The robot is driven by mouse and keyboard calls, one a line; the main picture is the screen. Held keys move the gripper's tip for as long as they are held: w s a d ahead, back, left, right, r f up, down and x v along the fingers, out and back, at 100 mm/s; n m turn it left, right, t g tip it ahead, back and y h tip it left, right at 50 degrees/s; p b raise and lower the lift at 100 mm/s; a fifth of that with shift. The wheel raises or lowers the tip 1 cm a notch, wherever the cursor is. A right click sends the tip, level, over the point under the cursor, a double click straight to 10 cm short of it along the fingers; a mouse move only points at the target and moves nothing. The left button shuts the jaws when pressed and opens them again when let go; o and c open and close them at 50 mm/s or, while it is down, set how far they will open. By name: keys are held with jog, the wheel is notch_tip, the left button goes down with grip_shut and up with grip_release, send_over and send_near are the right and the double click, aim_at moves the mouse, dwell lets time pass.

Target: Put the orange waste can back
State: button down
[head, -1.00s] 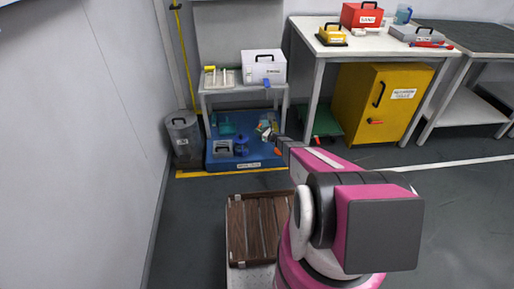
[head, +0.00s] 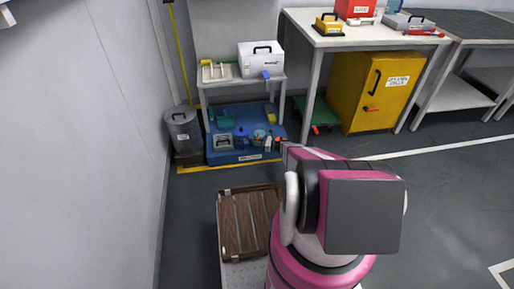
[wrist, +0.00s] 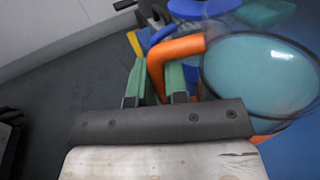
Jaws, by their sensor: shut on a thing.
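The orange waste can (wrist: 262,75) fills the right of the wrist view, seen from above. It has a dark round rim, a teal top or inside, and a thick orange handle. My gripper (wrist: 157,78) is shut with its green fingers on either side of that handle. The can's lower part is mostly hidden, so I cannot tell whether it touches what is below. In the head view my arm reaches toward the right side of the blue tray (head: 222,157) and hides most of my gripper.
Blue and green items sit on the tray, under a small shelf table (head: 225,82) bearing a white box (head: 261,65). A grey lidded bin (head: 183,132) stands to its left. A yellow cabinet (head: 383,95) stands right. A brown slatted box top (head: 240,235) is near me. Floor left of it is clear.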

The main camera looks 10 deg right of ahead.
jog(key=shift+f, duration=1.8)
jog(key=c, duration=1.1)
grip_release()
jog(key=shift+f, duration=0.15)
